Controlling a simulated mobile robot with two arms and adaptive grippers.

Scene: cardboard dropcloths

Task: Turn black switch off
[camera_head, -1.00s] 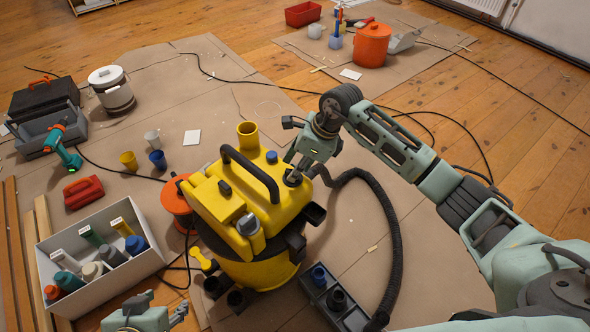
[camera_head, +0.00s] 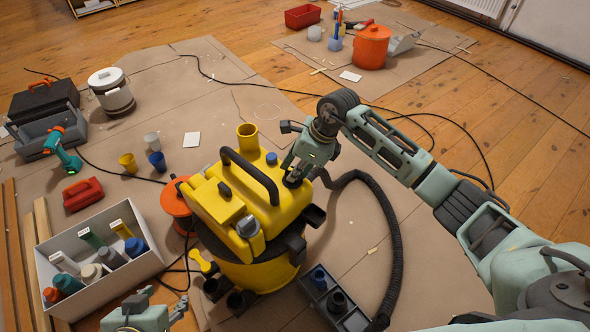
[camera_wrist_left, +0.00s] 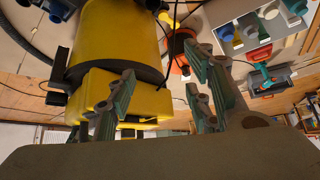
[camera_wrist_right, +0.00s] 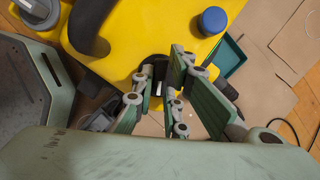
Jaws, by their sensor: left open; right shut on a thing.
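A yellow vacuum (camera_head: 240,200) with a black carry handle stands upright in the middle of the head view. The black switch (camera_wrist_right: 157,74) is on its yellow top, partly hidden by my fingers in the right wrist view. My right gripper (camera_head: 295,178) is down at the right side of the vacuum's top. In the right wrist view my right gripper (camera_wrist_right: 160,84) has its fingers on both sides of the switch, shut on it. The switch's position is hidden. My left gripper (camera_head: 160,308) is open and empty, low in front of the vacuum; the vacuum also shows in the left wrist view (camera_wrist_left: 120,45).
A black hose (camera_head: 390,220) curves at the vacuum's right. A grey crate of bottles (camera_head: 60,235) stands left, and a grey tray (camera_head: 345,310) lies in front.

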